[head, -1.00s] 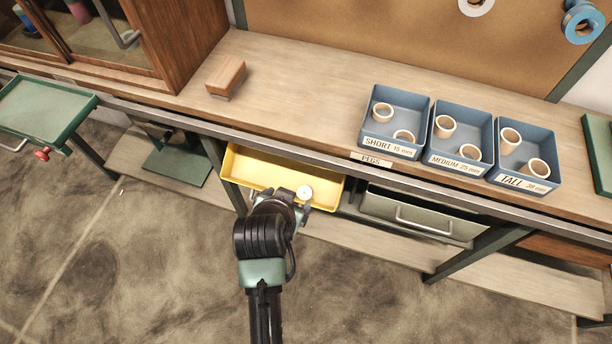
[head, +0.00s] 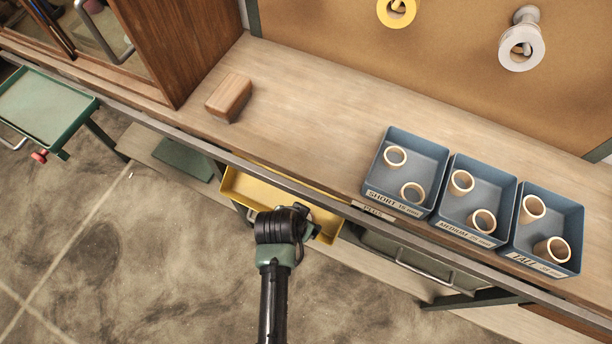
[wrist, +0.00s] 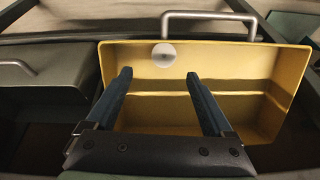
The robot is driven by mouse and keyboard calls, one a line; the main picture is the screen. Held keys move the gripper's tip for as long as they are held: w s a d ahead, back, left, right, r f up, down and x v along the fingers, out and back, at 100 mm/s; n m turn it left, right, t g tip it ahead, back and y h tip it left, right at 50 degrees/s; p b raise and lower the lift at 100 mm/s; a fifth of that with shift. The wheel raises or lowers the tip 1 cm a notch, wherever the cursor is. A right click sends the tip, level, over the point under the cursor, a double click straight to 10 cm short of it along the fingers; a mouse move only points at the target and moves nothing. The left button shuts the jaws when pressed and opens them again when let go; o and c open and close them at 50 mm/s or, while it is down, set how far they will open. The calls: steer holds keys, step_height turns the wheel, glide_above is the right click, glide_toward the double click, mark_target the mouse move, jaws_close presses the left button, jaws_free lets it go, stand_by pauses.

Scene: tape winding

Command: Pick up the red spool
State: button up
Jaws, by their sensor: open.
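I see no red spool in either view. My gripper (head: 298,214) is over the open yellow drawer (head: 243,187) under the bench in the head view. In the wrist view my gripper (wrist: 160,75) has its two dark fingers apart with nothing between them, pointing into the yellow drawer (wrist: 235,65). A small white disc (wrist: 163,55) shows against the drawer's inner wall, just beyond the fingertips. In the head view my arm hides part of the drawer.
Three blue bins (head: 405,170) of pale rings stand on the bench (head: 310,115). A wooden block (head: 229,96) lies left. A yellow spool (head: 397,12) and a grey-white spool (head: 522,46) hang on the pegboard. A wooden cabinet (head: 185,45) and green tray (head: 45,105) are left.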

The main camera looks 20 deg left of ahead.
steer(key=x, duration=0.2)
steer(key=shift+w+f, duration=0.15)
steer(key=shift+f, duration=0.2)
steer(key=x, duration=0.1)
steer(key=b+x, duration=0.2)
steer(key=x, duration=0.1)
steer(key=shift+a+f, duration=0.1)
steer(key=shift+a, duration=0.25)
steer(key=shift+w+f, duration=0.15)
steer(key=shift+f, duration=0.35)
jaws_close()
steer(key=shift+r, duration=0.15)
